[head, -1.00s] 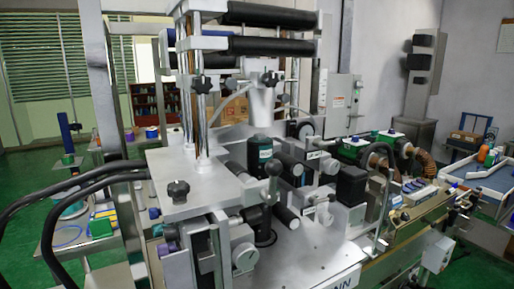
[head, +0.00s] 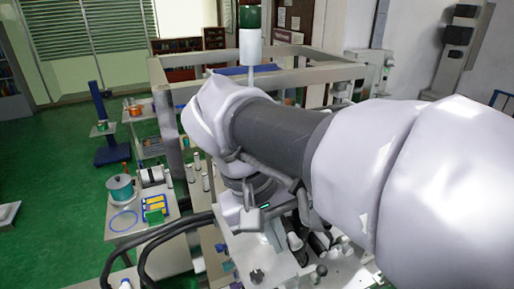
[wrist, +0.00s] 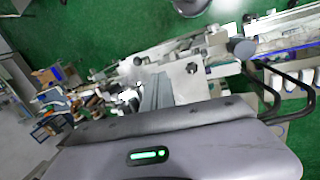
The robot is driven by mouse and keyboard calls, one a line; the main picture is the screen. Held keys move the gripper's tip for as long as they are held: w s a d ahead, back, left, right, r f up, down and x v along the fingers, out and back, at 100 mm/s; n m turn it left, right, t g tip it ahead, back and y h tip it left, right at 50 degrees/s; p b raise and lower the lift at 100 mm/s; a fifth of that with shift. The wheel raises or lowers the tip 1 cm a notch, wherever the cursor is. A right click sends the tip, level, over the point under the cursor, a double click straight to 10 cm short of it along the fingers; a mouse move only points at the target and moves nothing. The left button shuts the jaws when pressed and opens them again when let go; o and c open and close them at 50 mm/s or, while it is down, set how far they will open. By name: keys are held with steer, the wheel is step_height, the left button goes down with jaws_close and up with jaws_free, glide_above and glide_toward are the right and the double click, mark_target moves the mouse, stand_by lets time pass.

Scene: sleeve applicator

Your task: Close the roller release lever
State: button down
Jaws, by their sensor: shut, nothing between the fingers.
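My gripper (head: 256,213) hangs under the wrist of my arm in the head view, above the machine's metal plate. It is shut and empty; its fingertips are hard to make out. Its grey housing with a green light also fills the bottom of the wrist view (wrist: 150,155). A small round grey knob (head: 320,270) shows on the machine below and right of the gripper, apart from it. The wrist view shows a round grey knob (wrist: 243,48) too. I cannot tell whether either belongs to the roller release lever. My arm hides most of the rollers.
A black star knob (head: 257,276) stands on the plate. Black curved hoses (head: 150,235) run along the machine's left side. A metal frame (head: 165,105) rises behind my arm. A side table (head: 130,222) with a teal pot is at left. Green floor lies open beyond it.

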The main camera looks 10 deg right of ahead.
mark_target(319, 275)
steer(key=d+f, duration=0.7)
steer(key=f, duration=0.3)
steer(key=shift+w+f, duration=0.25)
steer(key=shift+w, duration=0.05)
steer(key=shift+r, duration=0.1)
